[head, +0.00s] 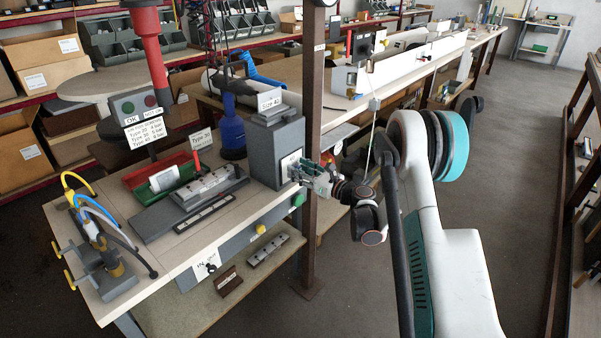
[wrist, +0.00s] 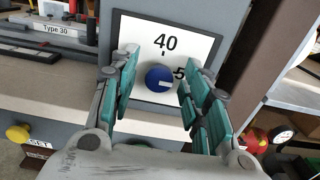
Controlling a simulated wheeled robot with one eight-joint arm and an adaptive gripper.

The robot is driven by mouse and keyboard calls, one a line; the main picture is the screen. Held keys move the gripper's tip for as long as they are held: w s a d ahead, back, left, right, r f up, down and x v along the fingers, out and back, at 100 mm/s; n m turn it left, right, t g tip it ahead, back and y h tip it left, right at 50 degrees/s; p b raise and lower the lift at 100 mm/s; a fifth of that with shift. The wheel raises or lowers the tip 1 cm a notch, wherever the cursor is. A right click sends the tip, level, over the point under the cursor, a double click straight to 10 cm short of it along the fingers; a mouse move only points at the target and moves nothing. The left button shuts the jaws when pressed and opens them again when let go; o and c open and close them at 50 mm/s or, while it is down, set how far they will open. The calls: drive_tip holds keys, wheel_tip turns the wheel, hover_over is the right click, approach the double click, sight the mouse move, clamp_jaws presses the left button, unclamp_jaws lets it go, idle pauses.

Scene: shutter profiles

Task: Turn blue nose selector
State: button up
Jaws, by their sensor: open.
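In the wrist view the blue round selector knob (wrist: 157,78) sits on a white dial plate (wrist: 137,25) marked "40" above it and a partly hidden figure starting with "5" to its right. A short pale mark on the knob points toward the right. My gripper (wrist: 159,70) is open, one green-padded finger on each side of the knob in this view. I cannot tell whether either finger touches it. In the head view my gripper (head: 316,179) is at the front of the grey unit (head: 274,150) signed "Size 40"; the knob is hidden there.
A brown post (head: 314,120) stands close beside my gripper. A yellow button (wrist: 17,133) is on the bench front below.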

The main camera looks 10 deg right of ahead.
clamp_jaws()
drive_tip(key=shift+n, duration=0.3)
drive_tip(key=shift+s+a+f+n, duration=0.1)
drive_tip(key=shift+n, duration=4.2)
drive_tip(key=shift+a+f+n, duration=0.1)
drive_tip(key=shift+n, duration=4.2)
